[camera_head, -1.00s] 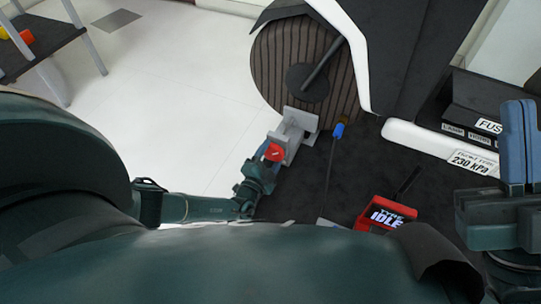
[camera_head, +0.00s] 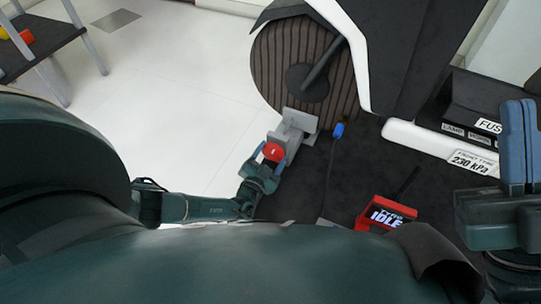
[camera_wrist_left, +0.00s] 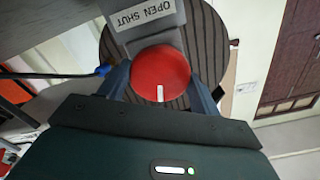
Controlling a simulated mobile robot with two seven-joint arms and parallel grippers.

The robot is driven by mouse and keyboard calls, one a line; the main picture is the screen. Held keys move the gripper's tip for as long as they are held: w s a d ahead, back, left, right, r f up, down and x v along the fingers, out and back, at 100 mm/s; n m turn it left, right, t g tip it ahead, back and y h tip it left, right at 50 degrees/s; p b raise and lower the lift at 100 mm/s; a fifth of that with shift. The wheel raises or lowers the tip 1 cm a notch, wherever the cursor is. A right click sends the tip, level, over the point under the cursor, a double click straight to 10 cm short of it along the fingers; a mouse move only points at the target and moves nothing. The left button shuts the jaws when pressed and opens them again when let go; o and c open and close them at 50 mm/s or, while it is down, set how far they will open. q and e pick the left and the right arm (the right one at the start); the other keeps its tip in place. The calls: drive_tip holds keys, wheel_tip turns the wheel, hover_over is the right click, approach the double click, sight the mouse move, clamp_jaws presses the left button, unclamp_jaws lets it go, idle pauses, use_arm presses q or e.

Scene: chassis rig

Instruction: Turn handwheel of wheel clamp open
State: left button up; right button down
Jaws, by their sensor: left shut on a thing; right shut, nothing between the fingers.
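The red handwheel (camera_head: 273,152) sits at the near end of the grey wheel clamp (camera_head: 296,128), which stands against the striped tyre (camera_head: 285,72). My left gripper (camera_head: 268,164) is shut on the handwheel. In the left wrist view the red handwheel (camera_wrist_left: 161,74) lies between the two blue-grey fingers, its white mark at the near edge. A label reading OPEN and SHUT (camera_wrist_left: 144,15) is on the clamp beyond it. My right gripper (camera_head: 518,145) is at the right edge of the head view, shut and empty, away from the clamp.
A red tyre gauge (camera_head: 385,213) reading IDLE lies on the dark floor, with a hose to a blue-ended fitting (camera_head: 338,130) near the tyre. A black panel with labels (camera_head: 470,130) stands at right. White floor (camera_head: 190,90) is free at left.

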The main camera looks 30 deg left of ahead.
use_arm(q)
drive_tip(key=shift+w+r, duration=0.1)
drive_tip(key=shift+w, duration=0.05)
drive_tip(key=o, duration=1)
drive_tip(key=shift+s, duration=0.2)
